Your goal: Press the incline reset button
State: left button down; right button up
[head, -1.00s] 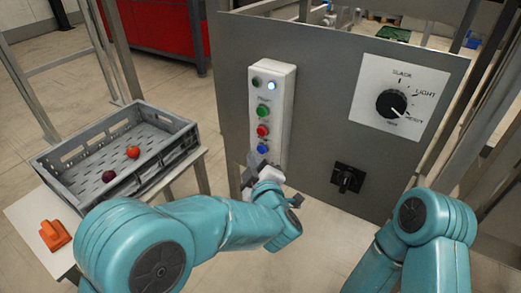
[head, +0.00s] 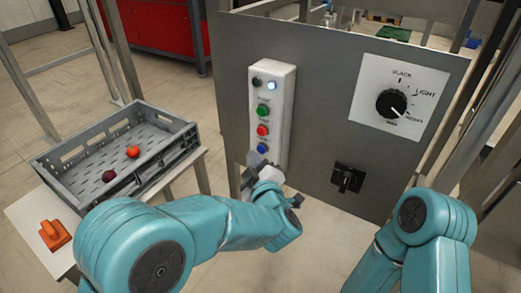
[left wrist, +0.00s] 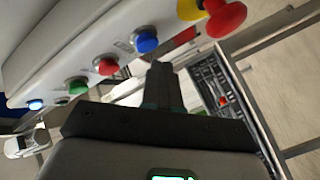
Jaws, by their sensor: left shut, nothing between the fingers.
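The white button box (head: 284,118) is mounted on the grey panel. It carries a column of buttons: a green one (head: 263,110), a red one (head: 263,130) and a blue one (head: 262,148). The labels are too small to read, so I cannot tell which is the incline reset. My left gripper (head: 254,160) is shut and empty just below the blue button. In the left wrist view, its fingertips (left wrist: 158,70) are close to the blue button (left wrist: 147,42); contact cannot be told. My right arm shows at the right, but its gripper is out of view.
A red mushroom button (left wrist: 226,18) on a yellow base is near the blue button in the left wrist view. A dial (head: 391,103) and a black switch (head: 347,178) are on the panel. A grey crate (head: 62,190) holding fruit stands left, beside an orange object (head: 54,235).

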dwell(0.7)
pick_arm(q)
jog(key=shift+w+d, duration=0.25)
jog(key=shift+w, duration=0.1)
jog(key=shift+w+d, duration=0.25)
jog(key=shift+w, duration=0.1)
dwell(0.6)
jog(key=shift+s+a, duration=0.1)
jog(key=shift+s, duration=0.05)
jog(key=shift+s+a+b, duration=0.4)
jog(key=shift+s, duration=0.15)
dwell(0.3)
jog(key=s+a+b, duration=0.1)
jog(key=s, duration=0.1)
jog(key=s+a+b, duration=0.1)
jog(key=s+a, duration=0.1)
dwell(0.4)
